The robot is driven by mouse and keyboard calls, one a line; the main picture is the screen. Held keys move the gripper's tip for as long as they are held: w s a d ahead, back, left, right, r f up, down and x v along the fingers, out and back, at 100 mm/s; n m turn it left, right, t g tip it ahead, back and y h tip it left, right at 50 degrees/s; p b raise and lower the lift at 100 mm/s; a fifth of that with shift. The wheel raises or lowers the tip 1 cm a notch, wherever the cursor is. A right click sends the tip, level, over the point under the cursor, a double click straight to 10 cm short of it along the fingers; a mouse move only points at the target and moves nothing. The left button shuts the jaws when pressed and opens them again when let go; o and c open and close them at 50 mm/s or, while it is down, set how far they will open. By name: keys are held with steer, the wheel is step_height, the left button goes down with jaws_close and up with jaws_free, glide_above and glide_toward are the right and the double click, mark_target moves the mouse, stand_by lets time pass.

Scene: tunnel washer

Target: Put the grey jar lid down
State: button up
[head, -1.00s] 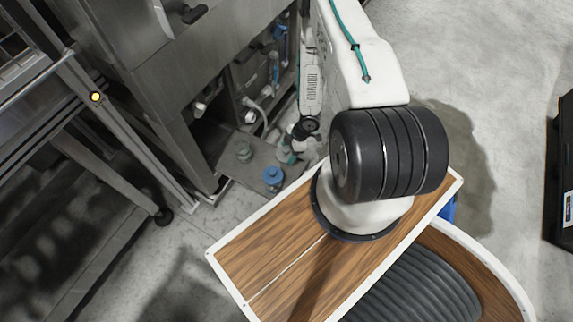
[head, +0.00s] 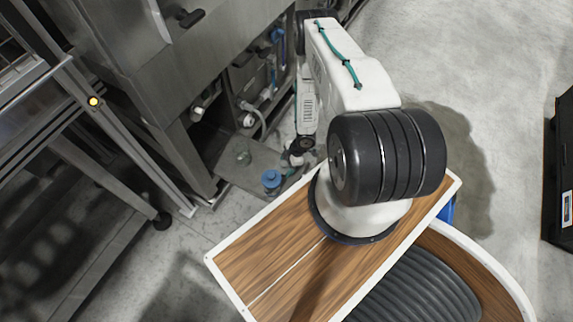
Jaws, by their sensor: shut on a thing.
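My gripper (head: 293,160) is small and partly hidden at the end of my arm, beside the wooden deck and over the grey low surface. It is shut on a small pale grey thing, which I take for the grey jar lid; its outline is hard to make out. A clear greyish jar (head: 243,156) stands on the low grey surface (head: 228,172), left of my gripper. A jar with a blue top (head: 271,180) stands closer to the deck, just below and left of my gripper. Both jars are upright and apart from the gripper.
The steel washer (head: 165,75) with hoses and valves (head: 262,85) rises behind the low surface. A metal frame (head: 120,140) with a yellow light stands at left. A dark cabinet (head: 560,180) stands at far right. The floor between is clear.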

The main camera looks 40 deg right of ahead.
steer(key=o, duration=1)
steer(key=shift+c, duration=0.2)
